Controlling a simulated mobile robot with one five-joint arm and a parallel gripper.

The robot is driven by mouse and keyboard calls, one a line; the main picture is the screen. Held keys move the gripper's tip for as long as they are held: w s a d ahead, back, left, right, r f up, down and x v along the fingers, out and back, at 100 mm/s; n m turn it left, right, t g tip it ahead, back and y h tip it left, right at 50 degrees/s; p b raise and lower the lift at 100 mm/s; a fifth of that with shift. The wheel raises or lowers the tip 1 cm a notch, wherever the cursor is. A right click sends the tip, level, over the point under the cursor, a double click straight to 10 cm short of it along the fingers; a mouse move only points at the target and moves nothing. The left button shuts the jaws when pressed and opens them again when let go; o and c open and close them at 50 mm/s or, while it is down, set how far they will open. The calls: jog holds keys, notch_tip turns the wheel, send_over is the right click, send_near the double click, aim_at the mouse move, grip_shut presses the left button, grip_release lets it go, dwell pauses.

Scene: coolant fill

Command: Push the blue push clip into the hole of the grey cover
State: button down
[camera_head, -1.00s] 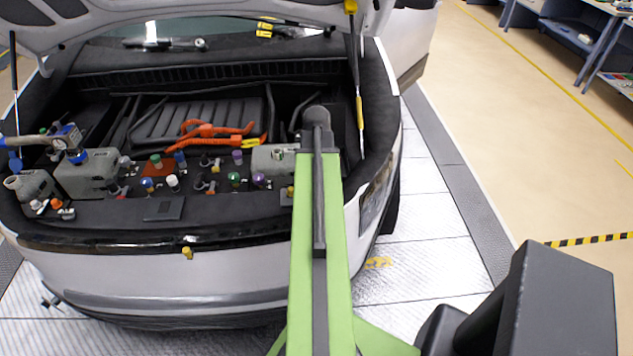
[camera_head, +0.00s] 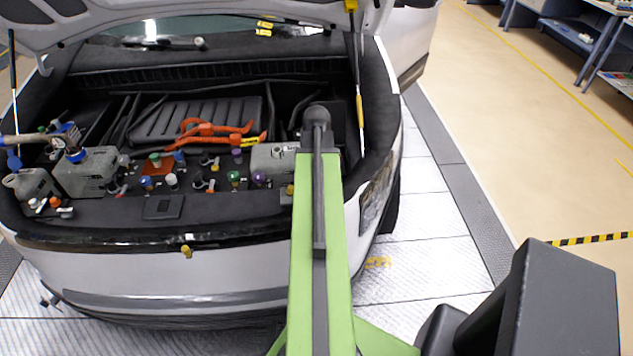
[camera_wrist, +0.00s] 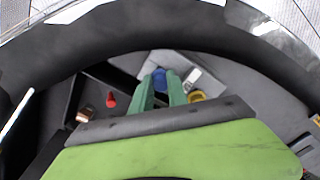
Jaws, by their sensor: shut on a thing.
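The blue push clip (camera_wrist: 160,77) is between the tips of my gripper (camera_wrist: 161,88), whose two green fingers are shut on it in the wrist view. A grey cover (camera_wrist: 190,66) lies just beyond and under the clip, with a pale label-like patch to the clip's right. I cannot tell whether the clip touches the cover, and its hole does not show, perhaps hidden behind the clip and fingers. In the head view my arm reaches into the right side of the car's open bay and hides the gripper and clip.
A red peg (camera_wrist: 110,99) is left of the fingers and a yellow ring (camera_wrist: 197,96) is close on their right. In the head view, several coloured caps, a grey tank (camera_head: 88,172) and orange cables (camera_head: 215,130) crowd the bay. The raised hood hangs above.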

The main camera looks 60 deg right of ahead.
jog(key=shift+f+b, duration=0.3)
jog(key=shift+f, duration=0.1)
jog(key=c, duration=1.2)
grip_release()
jog(key=shift+r, duration=0.1)
notch_tip(320, 180, up, 17)
jog(key=p, duration=1.7)
jog(key=shift+r, duration=0.15)
jog(key=shift+c, duration=0.5)
